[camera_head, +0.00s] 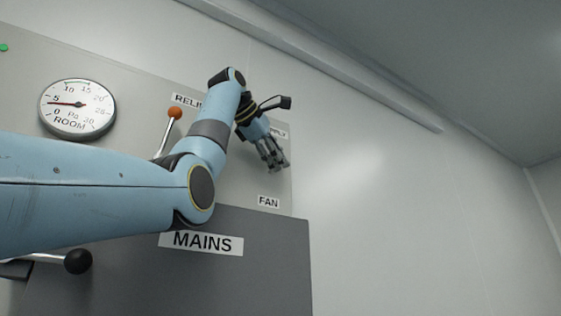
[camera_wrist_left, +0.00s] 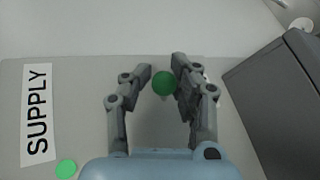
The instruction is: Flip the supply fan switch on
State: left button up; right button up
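The SUPPLY label shows in the left wrist view (camera_wrist_left: 37,114) and is partly hidden behind my arm in the head view (camera_head: 281,133). A green ball knob (camera_wrist_left: 164,83) shows between my left gripper's fingertips in the left wrist view. The FAN label (camera_head: 268,202) is below the gripper in the head view. My left gripper (camera_head: 276,166) is in front of the panel below the SUPPLY label, its fingers apart on either side of the knob. Contact is not clear. The knob's lever is hidden. My right gripper is out of view.
An orange-knobbed lever (camera_head: 174,113) stands under the partly covered RELI label. A ROOM gauge (camera_head: 77,108) is at left. The grey MAINS box (camera_head: 270,265) juts out below, with a black-knobbed lever (camera_head: 78,261). A green disc (camera_wrist_left: 66,169) is near SUPPLY. The right wall is bare.

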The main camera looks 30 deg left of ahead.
pick_arm(q)
jog(key=shift+o, duration=0.5)
jog(key=shift+s+a, duration=0.1)
jog(key=shift+s, duration=0.15)
jog(key=d+v, duration=0.1)
jog(key=v, duration=0.6)
jog(key=shift+s+a, duration=0.2)
jog(key=shift+a, duration=0.3)
jog(key=shift+s+r, duration=0.1)
